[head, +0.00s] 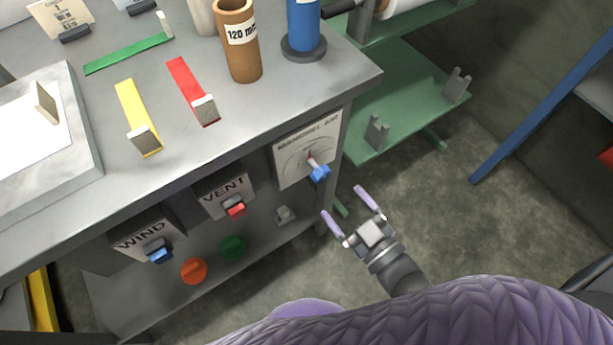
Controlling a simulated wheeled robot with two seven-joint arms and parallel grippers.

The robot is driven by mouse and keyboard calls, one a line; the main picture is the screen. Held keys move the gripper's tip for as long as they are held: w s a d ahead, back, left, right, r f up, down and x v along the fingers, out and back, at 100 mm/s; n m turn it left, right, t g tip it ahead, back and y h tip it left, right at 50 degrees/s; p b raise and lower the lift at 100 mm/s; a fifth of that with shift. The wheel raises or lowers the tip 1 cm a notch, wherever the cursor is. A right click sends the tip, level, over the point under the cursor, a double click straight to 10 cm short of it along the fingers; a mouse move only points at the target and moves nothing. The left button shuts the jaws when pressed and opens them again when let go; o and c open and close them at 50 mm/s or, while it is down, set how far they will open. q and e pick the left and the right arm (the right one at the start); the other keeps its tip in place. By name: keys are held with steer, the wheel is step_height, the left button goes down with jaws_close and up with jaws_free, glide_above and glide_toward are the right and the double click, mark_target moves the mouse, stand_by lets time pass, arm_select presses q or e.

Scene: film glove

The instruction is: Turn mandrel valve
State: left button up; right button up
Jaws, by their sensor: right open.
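My left gripper is not in view.
Left of the dial are a VENT switch (236,209) and a WIND switch (159,254). Orange (194,271) and green (232,248) knobs sit below. The grey bench top (300,100) overhangs the panel and carries tubes and coloured strips. A green rack (410,110) stands behind right. Open floor lies right.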

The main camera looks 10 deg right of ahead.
mark_target(324, 178)
steer(key=b+x, duration=0.1)
steer(key=x, duration=0.6)
steer(key=shift+w+b, duration=0.15)
steer(key=shift+b, duration=0.25)
steer(key=shift+w+a, duration=0.1)
steer(key=shift+w, duration=0.25)
steer(key=c, duration=1.2)
jaws_close()
